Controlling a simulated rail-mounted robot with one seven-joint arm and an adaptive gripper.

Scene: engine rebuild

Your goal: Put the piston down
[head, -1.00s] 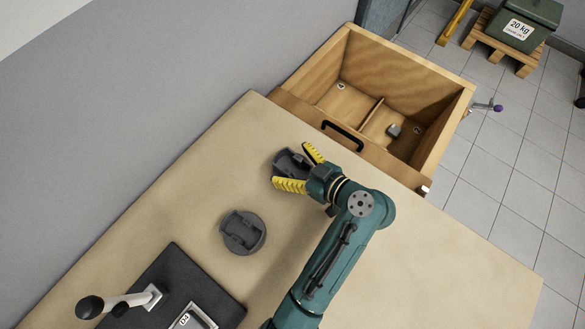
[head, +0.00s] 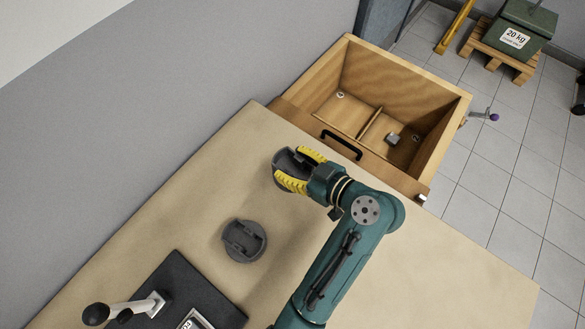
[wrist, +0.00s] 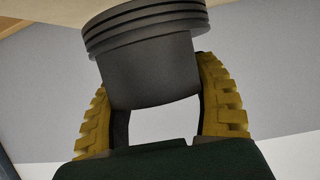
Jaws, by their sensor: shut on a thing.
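A dark grey piston (head: 284,167) is between the yellow fingers of my gripper (head: 291,166), over the far end of the bench in the head view. The wrist view shows the piston (wrist: 150,65) close up, with ring grooves around its wide end at the top of the picture. My gripper (wrist: 160,115) is shut on it, one yellow finger on each side. Its underside is hidden, and I cannot tell whether it touches the bench top. A second grey piston (head: 244,241) lies on the bench, apart from my gripper, nearer and to the left.
The tan bench top (head: 205,195) is bare around the pistons. An open wooden drawer (head: 437,152) with a divider and a small grey block (head: 392,139) lies beyond the bench edge. A black plate (head: 165,285) with a lever (head: 125,308) is at the lower left.

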